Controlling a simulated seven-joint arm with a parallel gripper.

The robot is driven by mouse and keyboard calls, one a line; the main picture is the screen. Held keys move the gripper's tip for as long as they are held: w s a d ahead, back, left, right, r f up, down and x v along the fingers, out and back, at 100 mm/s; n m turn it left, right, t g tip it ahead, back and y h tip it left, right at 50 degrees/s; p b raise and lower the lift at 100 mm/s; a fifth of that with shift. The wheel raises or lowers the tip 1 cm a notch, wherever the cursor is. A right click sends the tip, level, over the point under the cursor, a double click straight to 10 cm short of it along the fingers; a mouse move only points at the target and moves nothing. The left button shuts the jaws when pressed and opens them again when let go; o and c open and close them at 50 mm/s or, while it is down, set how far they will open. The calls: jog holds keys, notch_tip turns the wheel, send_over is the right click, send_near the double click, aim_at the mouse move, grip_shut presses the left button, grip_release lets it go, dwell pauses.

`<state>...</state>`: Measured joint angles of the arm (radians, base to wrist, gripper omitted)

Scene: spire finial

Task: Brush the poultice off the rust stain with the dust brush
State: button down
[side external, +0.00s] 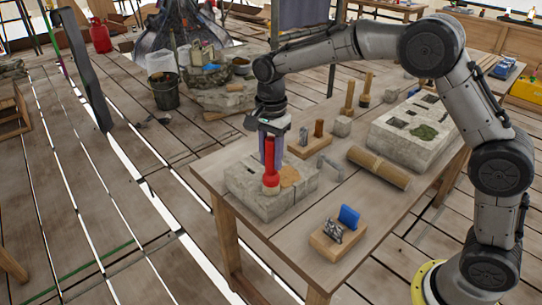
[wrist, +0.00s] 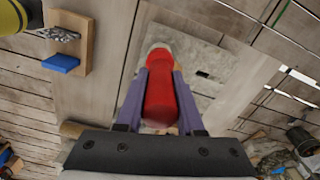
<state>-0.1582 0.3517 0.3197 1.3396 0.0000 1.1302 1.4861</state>
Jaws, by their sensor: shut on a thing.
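My gripper (side external: 268,150) has purple fingers and is shut on a red-handled tool with a pale end, which looks like the dust brush (side external: 271,172). The brush is upright, pale end down, at the top of a grey stone block (side external: 252,203) near the table's left corner; I cannot tell whether it touches. A tan-orange patch (side external: 290,177) lies on the block just right of the brush; I cannot tell poultice from rust stain. In the wrist view the brush (wrist: 160,95) lies between my fingers (wrist: 160,85), hiding part of the block (wrist: 205,65).
A wooden holder with a blue piece (side external: 348,217) stands at the table's front. A brown roll (side external: 378,168) and a larger stone block with a green patch (side external: 424,132) lie to the right. Small wooden-handled tools (side external: 349,98) stand behind. Bare tabletop (side external: 310,215) lies between the block and holder.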

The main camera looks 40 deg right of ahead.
jog(key=shift+d, duration=0.1)
jog(key=shift+d+f, duration=0.1)
jog(key=shift+d, duration=1.25)
jog(key=shift+d, duration=0.1)
jog(key=shift+d, duration=1.2)
jog(key=shift+d, duration=0.1)
jog(key=shift+d, duration=1.3)
jog(key=shift+d, duration=0.15)
jog(key=shift+d, duration=1.2)
